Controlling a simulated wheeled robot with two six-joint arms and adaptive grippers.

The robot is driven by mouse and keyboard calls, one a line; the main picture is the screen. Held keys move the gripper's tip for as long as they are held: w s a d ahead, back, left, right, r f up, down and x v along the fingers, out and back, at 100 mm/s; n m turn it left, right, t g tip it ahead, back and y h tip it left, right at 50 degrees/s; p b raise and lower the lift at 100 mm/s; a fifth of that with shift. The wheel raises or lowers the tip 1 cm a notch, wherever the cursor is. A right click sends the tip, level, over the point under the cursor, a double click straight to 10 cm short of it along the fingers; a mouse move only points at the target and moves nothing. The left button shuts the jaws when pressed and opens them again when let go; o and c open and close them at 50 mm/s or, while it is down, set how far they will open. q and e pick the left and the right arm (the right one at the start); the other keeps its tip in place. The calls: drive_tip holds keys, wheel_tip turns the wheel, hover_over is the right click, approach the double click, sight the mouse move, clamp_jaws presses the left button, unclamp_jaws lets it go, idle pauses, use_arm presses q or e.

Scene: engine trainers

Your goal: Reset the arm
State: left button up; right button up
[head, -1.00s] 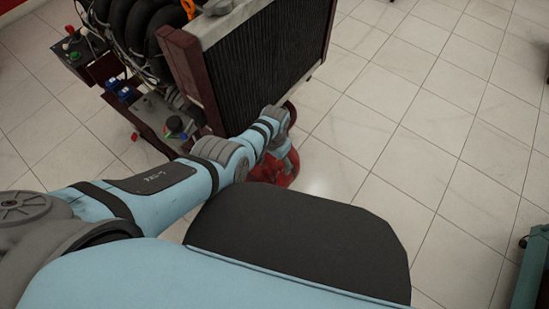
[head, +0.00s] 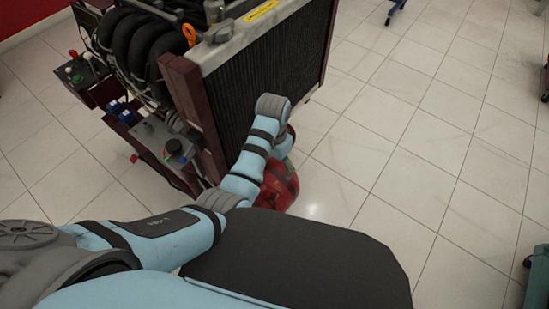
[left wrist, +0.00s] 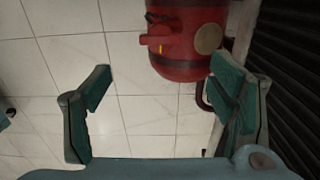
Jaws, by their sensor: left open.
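My left arm (head: 165,232) comes in from the left in the head view and bends up in front of the radiator (head: 268,85). Its wrist joint shows against the radiator's lower right part. My left gripper (left wrist: 160,66) is open in the left wrist view, with its two green-padded fingers wide apart and nothing between them. In the head view its fingers cannot be made out. My right gripper is not in view.
A red cylinder-shaped thing (head: 278,188) stands on the tiled floor beside the radiator; the left wrist view shows it beyond the fingers (left wrist: 188,40). The engine trainer (head: 140,50) with a control box (head: 165,140) is at upper left.

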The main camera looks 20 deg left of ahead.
use_arm(q)
drive_tip(key=s+a+f+n+t, duration=0.1)
drive_tip(key=s+a+f+n, duration=0.1)
drive_tip(key=s+a+f, duration=0.4)
drive_tip(key=s+a+r+n+t, duration=0.1)
drive_tip(key=s+a+r, duration=0.2)
drive_tip(key=s, duration=0.6)
drive_tip(key=s+a+r+n+t, duration=0.15)
drive_tip(key=s+a+r, duration=0.25)
drive_tip(key=s, duration=0.5)
wheel_tip(320, 180, down, 15)
drive_tip(key=s+a+g+p, duration=0.1)
drive_tip(key=s+p, duration=0.2)
drive_tip(key=p, duration=0.3)
drive_tip(key=s+f+p, duration=0.2)
drive_tip(key=s+f, duration=0.1)
drive_tip(key=s, duration=0.3)
drive_tip(key=s+f+g+p, duration=0.1)
drive_tip(key=s+f+p, duration=0.1)
drive_tip(key=s+f, duration=0.2)
drive_tip(key=s+a, duration=0.1)
drive_tip(key=s, duration=0.2)
drive_tip(key=shift+f+y, duration=0.25)
drive_tip(key=shift+y, duration=0.15)
